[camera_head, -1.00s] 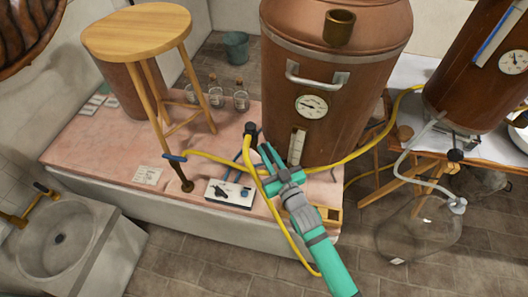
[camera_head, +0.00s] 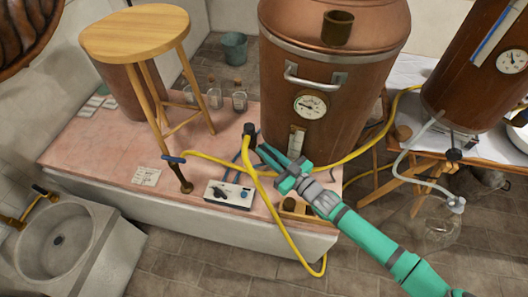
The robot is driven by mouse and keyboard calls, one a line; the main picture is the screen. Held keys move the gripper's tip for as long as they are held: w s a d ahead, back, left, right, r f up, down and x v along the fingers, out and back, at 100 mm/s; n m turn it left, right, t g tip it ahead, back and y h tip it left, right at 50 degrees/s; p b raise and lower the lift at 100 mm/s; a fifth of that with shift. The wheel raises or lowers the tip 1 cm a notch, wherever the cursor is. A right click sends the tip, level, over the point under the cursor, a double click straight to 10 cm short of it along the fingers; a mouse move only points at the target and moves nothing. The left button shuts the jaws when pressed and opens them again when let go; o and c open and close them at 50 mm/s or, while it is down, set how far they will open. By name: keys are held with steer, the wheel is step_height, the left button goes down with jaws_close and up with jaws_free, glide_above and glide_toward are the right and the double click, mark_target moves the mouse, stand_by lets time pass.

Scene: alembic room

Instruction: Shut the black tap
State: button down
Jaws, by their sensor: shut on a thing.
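The black tap (camera_head: 249,130) is at the lower left of the large copper vessel (camera_head: 325,80), above the pink slab, with a yellow hose running down beside it. My gripper (camera_head: 262,148) reaches in from the lower right, its green fingers pointing up and left. Its fingertips are at the tap, just below and right of its black top, and are closed there. The exact grip and the tap's handle are small and mostly hidden by the fingers, so I cannot tell how far the tap is turned.
A wooden stool (camera_head: 135,32) stands on the pink slab (camera_head: 95,150) at left. A brown pipe with a blue handle (camera_head: 174,159) and a white control box (camera_head: 229,194) are near its front edge. Yellow hose (camera_head: 283,235) hangs over this edge.

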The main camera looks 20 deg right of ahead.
steer(key=shift+d+f, duration=0.15)
steer(key=shift+f, duration=0.05)
steer(key=c, duration=1.7)
jaws_free()
steer(key=shift+r, duration=0.1)
steer(key=shift+w, duration=0.1)
